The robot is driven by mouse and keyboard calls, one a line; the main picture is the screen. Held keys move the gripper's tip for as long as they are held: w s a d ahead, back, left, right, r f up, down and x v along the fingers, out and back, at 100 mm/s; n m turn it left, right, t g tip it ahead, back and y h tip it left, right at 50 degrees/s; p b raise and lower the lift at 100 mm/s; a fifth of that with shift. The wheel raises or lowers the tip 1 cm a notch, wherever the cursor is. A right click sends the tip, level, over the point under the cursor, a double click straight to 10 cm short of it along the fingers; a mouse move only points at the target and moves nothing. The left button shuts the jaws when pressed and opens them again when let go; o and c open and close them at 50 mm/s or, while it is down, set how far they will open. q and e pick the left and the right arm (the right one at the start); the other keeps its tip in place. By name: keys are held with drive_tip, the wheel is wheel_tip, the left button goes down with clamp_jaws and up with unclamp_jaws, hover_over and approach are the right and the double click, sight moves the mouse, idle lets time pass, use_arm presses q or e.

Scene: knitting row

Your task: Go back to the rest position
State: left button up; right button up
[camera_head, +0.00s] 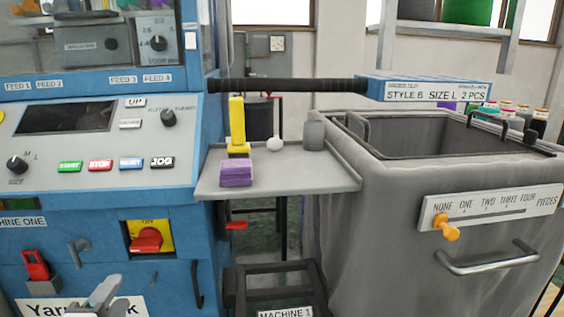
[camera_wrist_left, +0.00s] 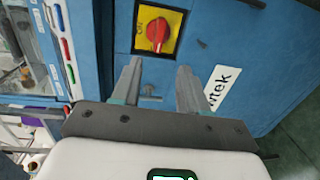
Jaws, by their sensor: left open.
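My left gripper (camera_head: 108,292) shows at the bottom left of the head view, in front of the lower blue panel of the knitting machine (camera_head: 207,150). In the left wrist view its two fingers (camera_wrist_left: 157,88) stand apart with nothing between them. Beyond the fingertips is the red rotary switch (camera_wrist_left: 158,30) on its yellow plate; the fingers look apart from it. The switch also shows in the head view (camera_head: 147,240). My right gripper is in neither view.
A grey shelf (camera_head: 300,180) holds a purple block (camera_head: 236,173), a yellow piece (camera_head: 237,125), a white ball (camera_head: 274,144) and a grey cylinder (camera_head: 314,135). A grey bin (camera_head: 370,230) with a handle (camera_head: 487,260) and orange-knobbed slider (camera_head: 446,228) stands at right.

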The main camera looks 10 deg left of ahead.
use_arm(q)
drive_tip(key=w+d+f+m+g+h+p, duration=0.3)
drive_tip(key=d+g+p, duration=0.5)
drive_tip(key=p, duration=1)
drive_tip(key=s+d+f+m+g+h+p, duration=0.2)
drive_tip(key=s+d+f+m+g+p, duration=0.2)
drive_tip(key=s+d+m+p, duration=0.2)
drive_tip(key=s+d+f+m+g+h+p, duration=0.2)
drive_tip(key=s+d+f+m+g+p, duration=0.2)
drive_tip(key=s+m, duration=0.5)
drive_tip(key=shift+s+d+p, duration=0.95)
drive_tip(key=shift+s+d, duration=0.2)
drive_tip(key=shift+s, duration=0.05)
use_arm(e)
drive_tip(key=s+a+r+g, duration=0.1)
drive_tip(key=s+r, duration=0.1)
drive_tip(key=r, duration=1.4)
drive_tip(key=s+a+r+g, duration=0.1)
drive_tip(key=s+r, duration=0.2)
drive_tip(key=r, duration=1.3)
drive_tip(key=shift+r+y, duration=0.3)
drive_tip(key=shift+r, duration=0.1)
use_arm(q)
drive_tip(key=shift+a, duration=0.2)
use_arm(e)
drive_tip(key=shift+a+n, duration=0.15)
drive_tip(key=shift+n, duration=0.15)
